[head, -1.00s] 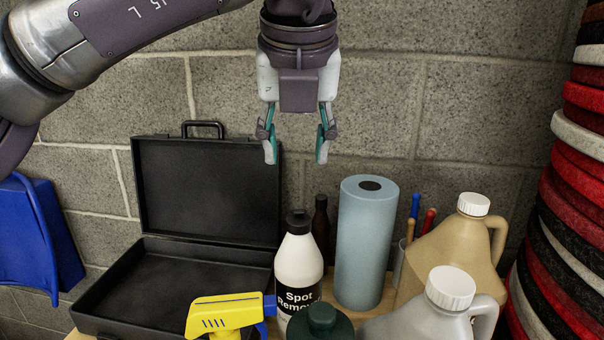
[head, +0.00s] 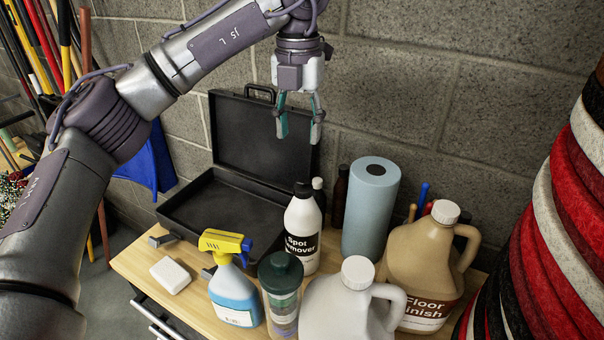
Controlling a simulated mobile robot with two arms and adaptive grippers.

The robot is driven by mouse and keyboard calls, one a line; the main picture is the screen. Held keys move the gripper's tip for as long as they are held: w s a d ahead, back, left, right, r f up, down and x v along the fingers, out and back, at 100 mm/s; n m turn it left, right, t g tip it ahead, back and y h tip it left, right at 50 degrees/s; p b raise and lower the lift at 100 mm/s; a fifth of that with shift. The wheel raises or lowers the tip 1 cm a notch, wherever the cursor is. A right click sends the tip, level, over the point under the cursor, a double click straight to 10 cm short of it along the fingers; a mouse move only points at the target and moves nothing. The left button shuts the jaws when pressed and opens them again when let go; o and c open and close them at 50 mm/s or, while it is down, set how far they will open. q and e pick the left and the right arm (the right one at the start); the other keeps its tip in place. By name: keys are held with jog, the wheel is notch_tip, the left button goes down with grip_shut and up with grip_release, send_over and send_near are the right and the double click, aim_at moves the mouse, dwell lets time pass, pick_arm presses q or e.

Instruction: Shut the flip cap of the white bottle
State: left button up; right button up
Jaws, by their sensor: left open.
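The white bottle (head: 301,226), labelled "Spot Remover", stands upright on the wooden table in front of the open black case. Its black cap (head: 303,190) is on top; I cannot tell from here whether the flip lid is up or down. My left gripper (head: 298,131) is open and empty, pointing down in the air above the bottle, with clear space between its fingertips and the cap. My right gripper is not in view.
A spray bottle (head: 234,290), a green-lidded bottle (head: 281,295) and a white jug (head: 345,305) stand in front. A blue roll (head: 370,210) and a tan jug (head: 420,260) are to the right. The open case (head: 180,212) is at left, pads (head: 560,220) at far right.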

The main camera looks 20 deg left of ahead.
aim_at(301, 182)
pick_arm(q)
jog(key=f+p, duration=0.1)
jog(key=f, duration=0.3)
jog(key=f+p, duration=0.1)
jog(key=f, duration=0.4)
jog(key=shift+d+f, duration=0.2)
jog(key=shift+f, duration=0.1)
jog(key=shift+a+f, duration=0.1)
jog(key=shift+f, duration=0.65)
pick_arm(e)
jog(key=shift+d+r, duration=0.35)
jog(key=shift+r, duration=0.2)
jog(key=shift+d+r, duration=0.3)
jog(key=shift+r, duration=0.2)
